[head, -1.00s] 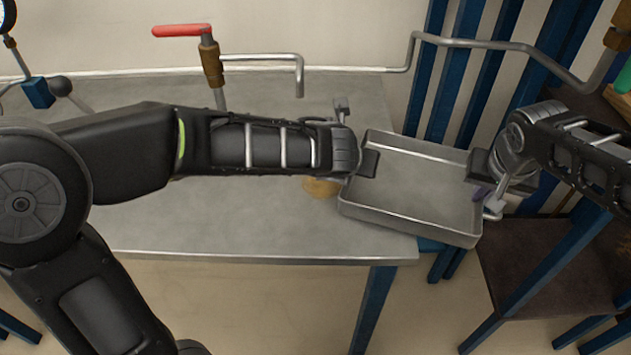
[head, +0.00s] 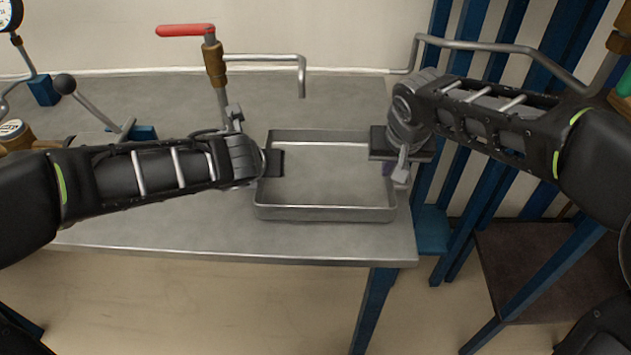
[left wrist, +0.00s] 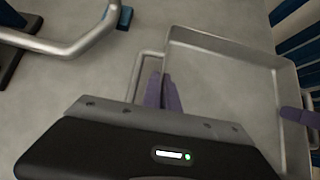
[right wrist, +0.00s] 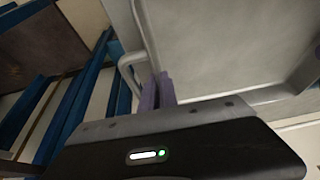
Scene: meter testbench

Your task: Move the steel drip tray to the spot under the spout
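The steel drip tray (head: 330,212), a shallow rectangular pan, is over the right part of the bench and looks roughly level. Whether it touches the bench top I cannot tell. My left gripper (head: 272,163) is shut on its left handle; the handle and purple fingers show in the left wrist view (left wrist: 162,92). My right gripper (head: 385,150) is at its right side, fingers shut on the right handle, also seen in the right wrist view (right wrist: 158,92). The spout (head: 301,78) is a bent pipe with its end pointing down, behind the tray in the head view.
The grey bench top (head: 200,235) is clear in front of the tray. A red-handled valve (head: 185,30) feeds the spout. A lever (head: 95,104) stands at the left. A bent pipe (head: 480,43) runs behind my right arm, near blue posts.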

